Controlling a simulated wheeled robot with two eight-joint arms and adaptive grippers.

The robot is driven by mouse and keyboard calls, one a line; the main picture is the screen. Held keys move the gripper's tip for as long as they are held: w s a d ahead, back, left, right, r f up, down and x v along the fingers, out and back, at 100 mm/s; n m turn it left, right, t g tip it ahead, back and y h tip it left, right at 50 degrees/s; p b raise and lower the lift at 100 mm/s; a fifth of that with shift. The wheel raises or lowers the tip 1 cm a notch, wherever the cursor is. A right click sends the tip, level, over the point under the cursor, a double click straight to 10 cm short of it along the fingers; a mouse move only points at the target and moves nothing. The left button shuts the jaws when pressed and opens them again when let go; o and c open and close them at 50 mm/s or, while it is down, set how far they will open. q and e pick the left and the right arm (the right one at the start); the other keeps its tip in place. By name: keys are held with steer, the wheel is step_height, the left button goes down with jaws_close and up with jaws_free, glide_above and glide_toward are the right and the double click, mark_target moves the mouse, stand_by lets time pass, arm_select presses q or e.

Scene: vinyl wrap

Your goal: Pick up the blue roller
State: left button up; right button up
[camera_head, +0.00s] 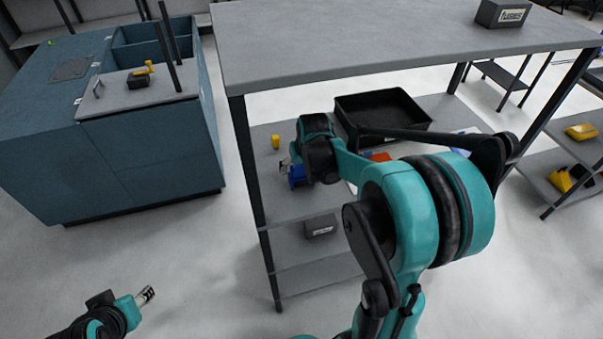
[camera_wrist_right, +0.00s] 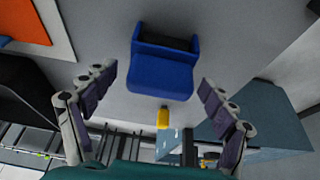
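The blue roller (camera_wrist_right: 160,72) is a blue block with a dark recess. In the right wrist view it sits on the grey shelf, between and just beyond the fingertips of my right gripper (camera_wrist_right: 157,80). The right gripper is open, with a finger on each side and no contact that I can make out. In the head view the blue roller (camera_head: 297,176) shows at the end of my right arm, on the middle shelf, partly hidden by the gripper. My left gripper (camera_head: 146,295) is low at the lower left, away from the shelf; its fingers are too small to read.
A black bin (camera_head: 385,112) stands on the same shelf behind my right arm. A small yellow object (camera_head: 275,142) is left of the roller. The table top (camera_head: 400,45) overhangs the shelf, and a table leg (camera_head: 250,180) stands left. A blue cabinet (camera_head: 150,150) is further left.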

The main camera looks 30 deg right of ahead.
steer(key=c, duration=1.3)
steer(key=shift+o, duration=0.2)
steer(key=shift+r, duration=0.1)
steer(key=shift+r, duration=0.25)
step_height(320, 180, up, 3)
steer(key=shift+r+p, duration=0.1)
steer(key=shift+p, duration=0.85)
steer(key=s+a+p, duration=0.3)
steer(key=s+a, duration=0.1)
steer(key=s, duration=1.3)
steer(key=shift+s+f+p, duration=0.2)
steer(key=shift+s+p, duration=0.05)
steer(key=shift+p, duration=0.05)
steer(key=shift+a, duration=0.1)
